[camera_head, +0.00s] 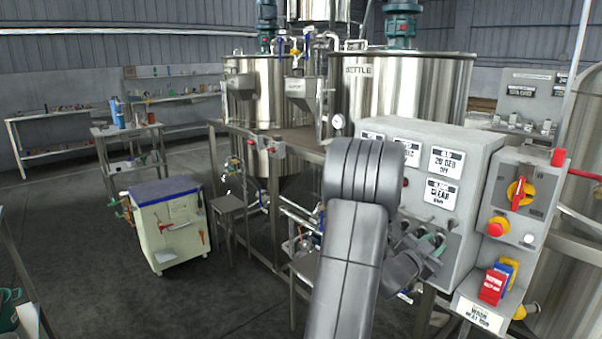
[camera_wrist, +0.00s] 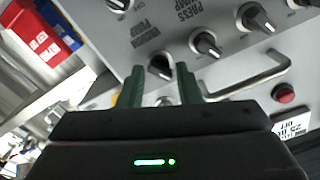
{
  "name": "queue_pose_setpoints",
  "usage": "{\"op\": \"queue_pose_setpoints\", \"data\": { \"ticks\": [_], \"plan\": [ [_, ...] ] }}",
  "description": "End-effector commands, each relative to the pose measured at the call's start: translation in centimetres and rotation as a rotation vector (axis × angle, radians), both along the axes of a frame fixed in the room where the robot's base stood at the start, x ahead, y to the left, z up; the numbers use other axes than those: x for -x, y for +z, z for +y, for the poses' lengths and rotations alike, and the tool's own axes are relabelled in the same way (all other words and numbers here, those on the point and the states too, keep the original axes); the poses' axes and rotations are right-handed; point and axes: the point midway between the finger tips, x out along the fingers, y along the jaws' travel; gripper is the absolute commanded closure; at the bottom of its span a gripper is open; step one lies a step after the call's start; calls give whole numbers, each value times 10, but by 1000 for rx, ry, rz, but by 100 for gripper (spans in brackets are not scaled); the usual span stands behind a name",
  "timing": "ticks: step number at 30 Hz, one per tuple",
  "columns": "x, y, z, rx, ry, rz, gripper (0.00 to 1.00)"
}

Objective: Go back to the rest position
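My gripper (camera_wrist: 160,75) shows in the wrist view with its two green fingers apart and nothing clearly held between them. A black knob (camera_wrist: 160,67) on the grey control panel (camera_wrist: 232,72) appears between the fingertips; whether they touch it I cannot tell. In the head view my grey arm reaches to the front of the control cabinet (camera_head: 462,150), with my gripper (camera_head: 432,246) low at the panel, partly hidden by the wrist. The rest position itself is not marked in either view.
Right of the cabinet is a switch box (camera_head: 535,180) with a red-and-yellow rotary switch. A metal handle (camera_wrist: 255,78) and red button (camera_wrist: 284,93) stand near the gripper. A white cart (camera_head: 170,230) stands left on open floor.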

Motion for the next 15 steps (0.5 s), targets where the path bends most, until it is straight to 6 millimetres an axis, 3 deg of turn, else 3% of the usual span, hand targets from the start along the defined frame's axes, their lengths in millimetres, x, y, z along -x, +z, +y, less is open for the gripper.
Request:
{"op": "queue_pose_setpoints", "data": {
  "ticks": [4, 15],
  "plan": [
    [1, 0, 2, -70, 1, -81, 69],
    [44, 0, 53, -64, 2, -77, 69]
  ]
}}
